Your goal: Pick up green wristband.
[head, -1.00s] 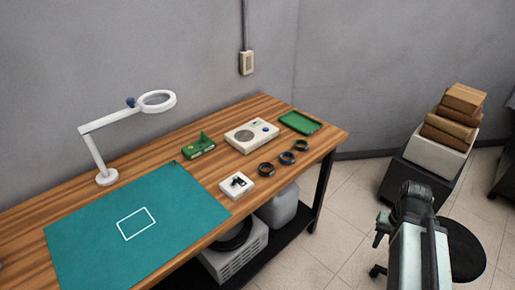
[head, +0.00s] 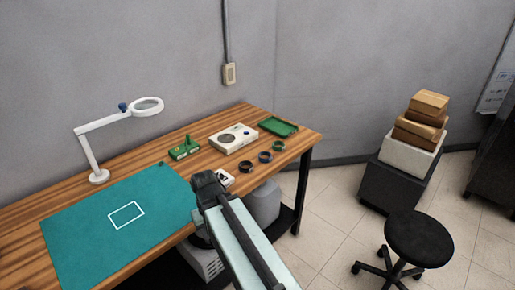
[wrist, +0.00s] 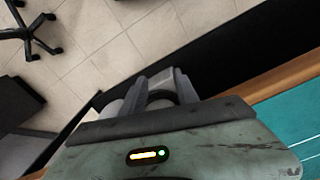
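Three small dark rings lie in a diagonal row on the wooden workbench (head: 225,130). The farthest ring (head: 278,145) looks dark green and seems to be the green wristband. The middle ring (head: 265,156) looks dark blue, and the nearest ring (head: 246,166) looks black. My gripper (head: 207,188) is in front of the bench's near edge, left of the rings and apart from them. It partly covers a small white box (head: 225,178). Its fingers are too small and dark to tell open from shut.
A white device (head: 232,138), a green tray (head: 278,126) and a green block (head: 184,149) stand behind the rings. A teal mat (head: 85,235) and magnifier lamp (head: 98,176) are at left. A black stool (head: 419,238) and stacked boxes (head: 410,150) stand on the floor at right.

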